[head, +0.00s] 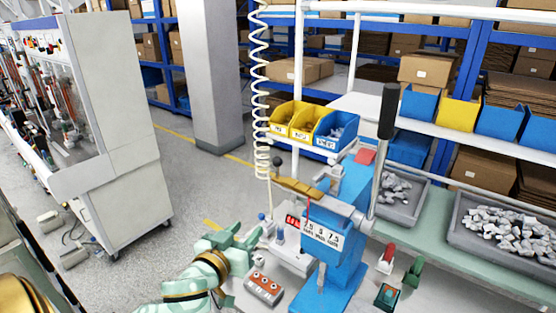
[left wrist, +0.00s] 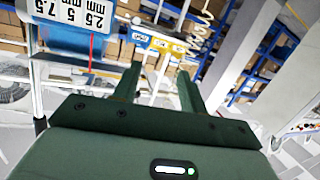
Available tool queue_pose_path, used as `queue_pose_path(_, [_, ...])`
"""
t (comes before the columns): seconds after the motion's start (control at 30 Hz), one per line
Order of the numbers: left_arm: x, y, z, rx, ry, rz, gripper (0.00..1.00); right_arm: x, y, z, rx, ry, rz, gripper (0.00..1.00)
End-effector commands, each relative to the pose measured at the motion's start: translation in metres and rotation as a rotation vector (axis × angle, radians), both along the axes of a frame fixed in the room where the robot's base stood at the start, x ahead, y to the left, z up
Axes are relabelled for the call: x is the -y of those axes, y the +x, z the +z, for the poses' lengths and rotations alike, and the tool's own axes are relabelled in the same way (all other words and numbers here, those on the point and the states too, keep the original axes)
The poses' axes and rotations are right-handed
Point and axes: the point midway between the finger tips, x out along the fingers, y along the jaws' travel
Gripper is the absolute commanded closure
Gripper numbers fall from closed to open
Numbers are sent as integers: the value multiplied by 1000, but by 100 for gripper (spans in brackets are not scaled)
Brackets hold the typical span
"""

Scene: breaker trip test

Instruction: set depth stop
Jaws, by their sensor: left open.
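A blue press (head: 345,270) with a long dark-handled lever (head: 387,112) stands on the bench in the head view. Its white scale plate (head: 322,236) carries the marks 2.5, 5 and 7.5 mm; the plate also shows rotated at the upper left of the left wrist view (left wrist: 85,14). I cannot clearly make out the depth stop itself. My left gripper (head: 247,232) is open and empty, left of the press and apart from the plate. Its two dark green fingers (left wrist: 160,75) stand apart in the left wrist view. My right gripper is not in view.
A grey and red box (head: 264,287) and a small red display (head: 292,221) sit close by. Yellow and blue bins (head: 335,130) hang behind the press. Grey trays of white parts (head: 500,222) stand right. A coiled cable (head: 260,90) hangs above my left gripper.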

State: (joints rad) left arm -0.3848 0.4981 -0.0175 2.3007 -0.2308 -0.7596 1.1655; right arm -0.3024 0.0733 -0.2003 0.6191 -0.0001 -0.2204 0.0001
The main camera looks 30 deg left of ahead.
Motion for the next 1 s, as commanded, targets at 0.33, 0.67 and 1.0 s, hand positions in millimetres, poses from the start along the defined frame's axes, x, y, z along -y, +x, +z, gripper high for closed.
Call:
queue_pose_path(0.33, [18,-10,108,185,-73,-30,58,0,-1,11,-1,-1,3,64])
queue_pose_path(0.67, [11,39,105,184,-66,-27,58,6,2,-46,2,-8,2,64])
queue_pose_path(1.0, [1,119,113,177,-69,-26,58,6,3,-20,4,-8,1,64])
